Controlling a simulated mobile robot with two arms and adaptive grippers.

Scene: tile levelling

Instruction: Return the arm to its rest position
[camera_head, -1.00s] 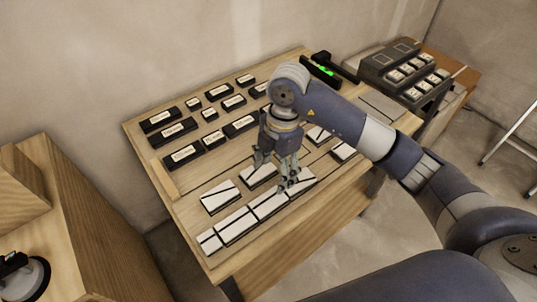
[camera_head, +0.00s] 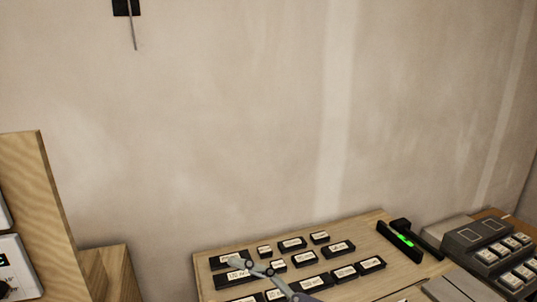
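Only part of my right gripper (camera_head: 254,267) shows, as grey finger parts at the bottom edge of the head view, in front of the black labelled blocks on the wooden board. The rest of this arm is below the picture. Whether its fingers are open or shut is not clear, and no held object can be made out. My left gripper is out of view. The white tiles on the board's near part are out of view.
The wooden board (camera_head: 203,272) carries several black labelled blocks (camera_head: 292,244). A black level with a green light (camera_head: 400,238) lies at its right back. A grey block holder (camera_head: 465,240) stands right. A wooden panel (camera_head: 40,185) rises left. Bare wall (camera_head: 230,120) fills the back.

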